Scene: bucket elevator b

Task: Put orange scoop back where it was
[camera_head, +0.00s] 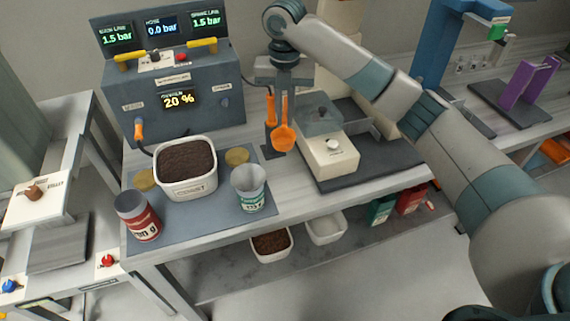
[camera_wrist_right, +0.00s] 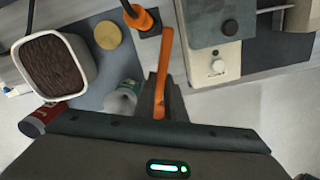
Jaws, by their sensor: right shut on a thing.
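The orange scoop (camera_head: 283,138) hangs with its bowl downward from my right gripper (camera_head: 285,92), in front of the grey machine's right side. In the right wrist view the scoop (camera_wrist_right: 163,70) shows as a long orange strip. My right gripper (camera_wrist_right: 160,105) is shut on its upper end. A dark stand (camera_head: 270,140) with another orange-handled tool (camera_head: 270,108) is just left of the scoop. I cannot tell whether the scoop touches the stand or the bench. My left gripper is not in view.
A white tub of dark grains (camera_head: 186,195), a red-labelled cup (camera_head: 138,217) and a green-labelled cup (camera_head: 249,187) stand on the mat at left. A white scale-like device (camera_head: 328,160) is close right of the scoop. The grey control machine (camera_head: 175,105) is behind.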

